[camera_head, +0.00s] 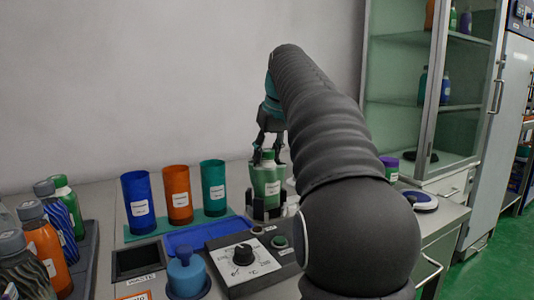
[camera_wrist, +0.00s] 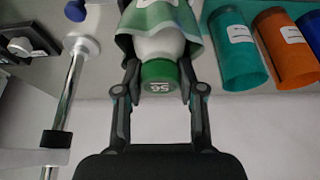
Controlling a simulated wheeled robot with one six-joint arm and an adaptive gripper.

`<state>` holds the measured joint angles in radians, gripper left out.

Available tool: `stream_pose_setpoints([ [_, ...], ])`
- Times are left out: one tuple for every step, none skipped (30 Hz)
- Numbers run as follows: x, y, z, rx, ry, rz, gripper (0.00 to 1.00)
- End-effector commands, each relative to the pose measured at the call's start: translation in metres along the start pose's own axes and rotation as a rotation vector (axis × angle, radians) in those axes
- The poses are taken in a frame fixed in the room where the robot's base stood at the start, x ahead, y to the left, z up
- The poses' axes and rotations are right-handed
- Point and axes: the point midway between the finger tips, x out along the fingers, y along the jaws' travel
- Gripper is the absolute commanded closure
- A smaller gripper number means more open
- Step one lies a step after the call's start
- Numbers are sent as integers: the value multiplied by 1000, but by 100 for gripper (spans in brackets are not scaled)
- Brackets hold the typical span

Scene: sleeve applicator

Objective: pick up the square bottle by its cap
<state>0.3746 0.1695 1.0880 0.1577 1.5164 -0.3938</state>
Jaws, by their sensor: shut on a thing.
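The bottle (camera_head: 266,186) stands upright in a dark holder (camera_head: 252,208) on the bench, with a green sleeve and a white label. In the wrist view its white shoulder (camera_wrist: 158,45) shows inside the green sleeve (camera_wrist: 187,22), below a green cap (camera_wrist: 158,74) with white marking. My gripper (camera_head: 268,157) comes down from above. In the wrist view my gripper (camera_wrist: 159,70) has one finger on each side of the cap and is shut on it. The bottle's lower part is hidden by the holder, and I cannot tell whether its body is square.
Blue (camera_head: 138,200), orange (camera_head: 177,194) and teal (camera_head: 213,188) sleeves stand left of the holder. A control panel with a knob (camera_head: 243,254) lies in front. Several bottles (camera_head: 46,247) stand at the far left. A glass cabinet (camera_head: 430,80) stands at the right.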

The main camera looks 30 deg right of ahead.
Motion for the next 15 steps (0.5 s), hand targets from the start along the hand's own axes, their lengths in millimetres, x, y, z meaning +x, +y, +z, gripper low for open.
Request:
stream_pose_setpoints([
  [-6,0,-2,0,1,1,92],
  [-7,0,-3,0,2,1,92],
  [-7,0,-3,0,3,1,92],
  [-8,0,-4,0,4,1,92],
  [-9,0,-5,0,3,1,92],
  [-11,0,-6,0,3,1,92],
  [-12,0,-6,-1,3,1,92],
  [-14,0,-7,-1,2,1,92],
  [-15,0,-7,0,2,1,92],
  [-17,0,-8,0,3,1,92],
  [-19,0,-9,-1,4,1,92],
  [-20,0,-9,0,3,1,92],
  [-22,0,-10,0,2,1,92],
  [-23,0,-10,0,3,1,92],
  [-25,0,-11,0,4,1,92],
])
